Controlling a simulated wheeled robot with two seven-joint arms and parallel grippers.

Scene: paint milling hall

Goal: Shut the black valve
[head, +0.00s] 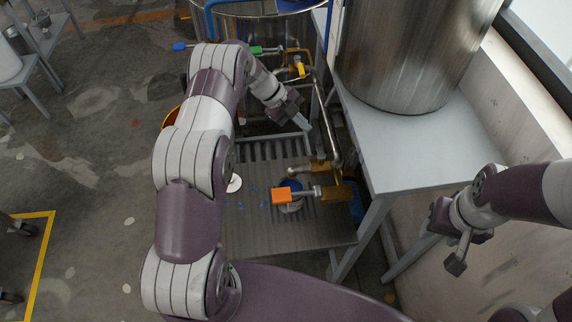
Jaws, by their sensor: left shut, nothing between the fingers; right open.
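I cannot make out a black valve handle; it may be hidden behind my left arm or gripper. Brass valves on the pipework show blue (180,46), green (256,50), yellow (300,70) and orange (281,195) handles. My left gripper (302,121) is shut and empty, above the far part of the grating, below the yellow handle in the picture and beside the vertical pipe. Whether it touches anything is unclear. My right gripper (448,240) is open and empty at the right, in front of the wall and apart from the valves.
A ribbed metal grating (260,232) lies under the orange-handled valve. A grey table (400,160) with a large steel tank (405,50) stands right of the pipe (328,125). An orange bucket (171,117) is partly behind my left arm. The floor at left is mostly clear.

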